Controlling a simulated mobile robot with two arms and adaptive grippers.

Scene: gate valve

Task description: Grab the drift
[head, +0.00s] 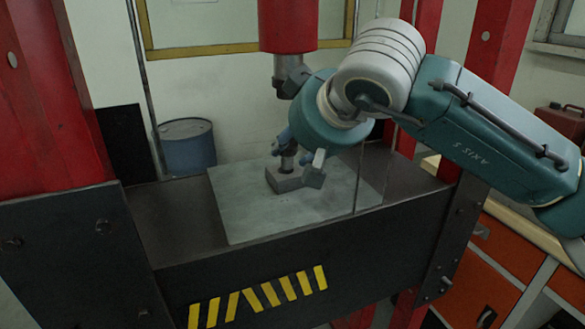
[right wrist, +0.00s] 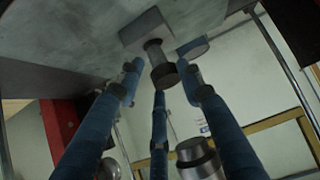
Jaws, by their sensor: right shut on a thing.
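The drift (head: 288,160) looks like a short dark metal cylinder standing upright at a small grey block (head: 284,182) on the press's pale plate (head: 232,205). My right gripper (head: 299,161) reaches down from the upper right with its blue fingers around the drift, shut on it. In the right wrist view the drift (right wrist: 161,70) shows between the fingertips of the right gripper (right wrist: 161,84), close to the block (right wrist: 147,32). Whether its foot touches the block is unclear. The fingers hide part of the drift in the head view. My left gripper is not in view.
Red uprights (head: 42,85) and thin rods flank the plate. A blue drum (head: 187,147) stands behind. An orange-fronted cabinet (head: 512,245) is at right.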

